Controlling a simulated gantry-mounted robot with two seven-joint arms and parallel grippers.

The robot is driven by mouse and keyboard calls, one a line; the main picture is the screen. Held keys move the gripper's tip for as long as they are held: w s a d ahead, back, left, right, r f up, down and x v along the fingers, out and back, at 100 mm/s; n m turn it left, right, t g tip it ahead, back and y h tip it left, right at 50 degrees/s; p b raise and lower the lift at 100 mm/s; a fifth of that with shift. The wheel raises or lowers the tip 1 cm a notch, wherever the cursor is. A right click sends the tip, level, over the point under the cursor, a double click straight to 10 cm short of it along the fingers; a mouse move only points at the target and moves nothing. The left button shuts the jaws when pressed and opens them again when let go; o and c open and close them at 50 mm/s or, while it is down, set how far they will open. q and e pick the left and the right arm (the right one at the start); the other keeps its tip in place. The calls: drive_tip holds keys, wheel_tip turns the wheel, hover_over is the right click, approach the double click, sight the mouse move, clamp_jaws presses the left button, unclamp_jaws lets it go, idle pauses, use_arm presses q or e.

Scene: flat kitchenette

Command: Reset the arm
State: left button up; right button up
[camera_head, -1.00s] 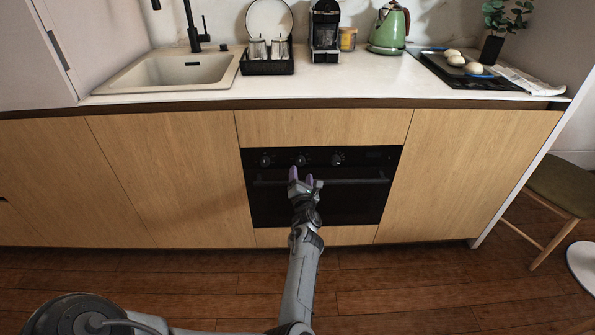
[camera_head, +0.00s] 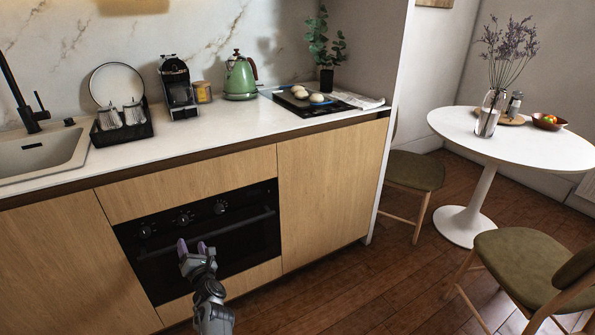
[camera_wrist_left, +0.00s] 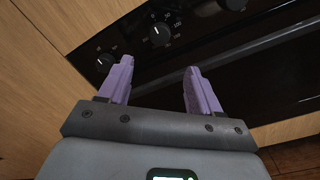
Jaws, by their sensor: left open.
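My left gripper (camera_head: 192,249) is in front of the black oven (camera_head: 205,240) in the head view, its purple fingers pointing at the oven front. In the left wrist view the two fingers (camera_wrist_left: 155,85) are spread apart with nothing between them. The oven's knobs (camera_wrist_left: 160,36) and part of its handle bar (camera_wrist_left: 255,42) show beyond the fingers. The oven door looks closed. I cannot tell the exact gap between the fingertips and the oven. My right gripper is not in view.
The counter (camera_head: 225,122) holds a dish rack (camera_head: 122,132), coffee machine (camera_head: 178,88), green kettle (camera_head: 240,78) and a black hob with pale round items (camera_head: 300,92). At right stand a white round table (camera_head: 530,146) and chairs (camera_head: 525,265). Wooden floor lies open between.

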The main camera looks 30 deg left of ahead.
use_arm(q)
drive_tip(key=s+a+f+m+p, duration=0.1)
drive_tip(key=s+f+m+p, duration=0.1)
drive_tip(key=s+p, duration=0.3)
drive_tip(key=s+d+r+m+t+h+p, duration=0.35)
drive_tip(key=s+r+m+t+p, duration=0.2)
drive_tip(key=r+m+p, duration=0.45)
drive_tip(key=s+d+r+m+g+h+p, duration=0.2)
drive_tip(key=s+d+m+h+p, duration=0.15)
drive_tip(key=d+m, duration=0.4)
drive_tip(key=s+d+r+m+g+h+p, duration=0.15)
drive_tip(key=d+m+h, duration=0.25)
drive_tip(key=d, duration=0.7)
drive_tip(key=s+d+r+m+g+h+p, duration=0.1)
drive_tip(key=s+d+r+m+h+p, duration=0.2)
drive_tip(key=d+m, duration=0.45)
drive_tip(key=s+d+r+m+g+h, duration=0.2)
drive_tip(key=s+d+m+g, duration=0.5)
drive_tip(key=s+d+m, duration=0.4)
wheel_tip(320, 180, up, 37)
drive_tip(key=p, duration=3.8)
drive_tip(key=shift+s+a+r, duration=0.2)
drive_tip(key=shift+a, duration=0.15)
